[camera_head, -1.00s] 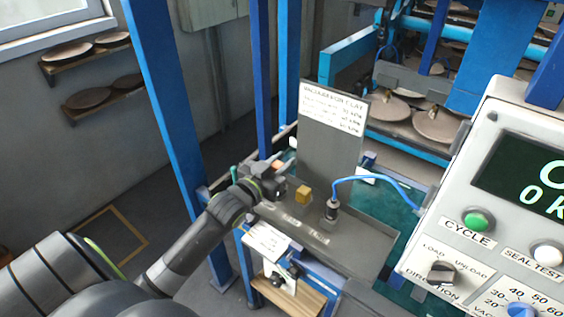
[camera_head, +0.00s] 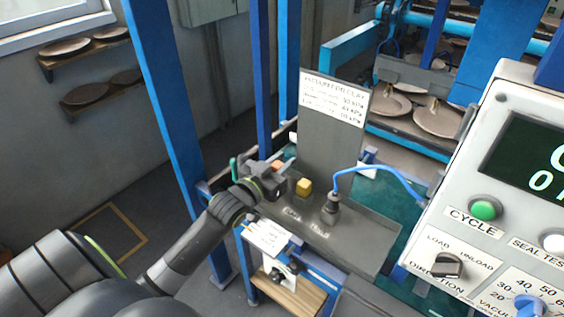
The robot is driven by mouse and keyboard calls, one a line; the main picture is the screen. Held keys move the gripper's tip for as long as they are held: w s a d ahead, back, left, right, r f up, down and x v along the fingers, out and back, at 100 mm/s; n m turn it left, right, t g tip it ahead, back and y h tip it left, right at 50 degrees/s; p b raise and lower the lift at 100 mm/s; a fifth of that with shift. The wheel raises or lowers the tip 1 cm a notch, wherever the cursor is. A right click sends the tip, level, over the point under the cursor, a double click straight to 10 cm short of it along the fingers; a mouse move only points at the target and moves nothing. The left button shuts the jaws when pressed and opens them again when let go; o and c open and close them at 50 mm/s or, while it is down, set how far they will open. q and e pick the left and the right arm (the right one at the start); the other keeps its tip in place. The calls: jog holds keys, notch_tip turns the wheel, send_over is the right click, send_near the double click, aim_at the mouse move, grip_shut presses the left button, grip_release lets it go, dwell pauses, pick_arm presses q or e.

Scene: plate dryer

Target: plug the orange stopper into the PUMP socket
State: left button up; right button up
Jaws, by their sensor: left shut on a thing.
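My left gripper (camera_head: 272,175) is at the left end of a grey metal shelf (camera_head: 355,240). It is shut on a small orange piece, the orange stopper (camera_head: 278,165), which shows only in part at the fingertips. A yellow block (camera_head: 304,187) stands on the shelf just right of the gripper, apart from it. A black plug (camera_head: 331,209) with a blue hose (camera_head: 372,168) stands upright farther right on the shelf. Small labels (camera_head: 292,212) on the shelf are too blurred to read, so I cannot tell which spot is the PUMP socket. My right gripper is out of view.
A grey upright plate with a printed white sign (camera_head: 333,97) rises behind the shelf. A control box (camera_head: 475,190) with buttons and a dial fills the right side. Blue posts (camera_head: 168,110) stand left of the shelf. Racks with clay plates (camera_head: 437,118) are behind.

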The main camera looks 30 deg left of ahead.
pick_arm(q)
jog(key=shift+f+b, duration=0.3)
jog(key=shift+f, duration=0.2)
dwell(0.4)
jog(key=o, duration=1)
jog(key=shift+o, duration=0.2)
jog(key=s+a, duration=0.1)
jog(key=s, duration=1.6)
jog(key=shift+s+a+b, duration=0.15)
jog(key=shift+s+b, duration=0.05)
jog(key=shift+b, duration=0.15)
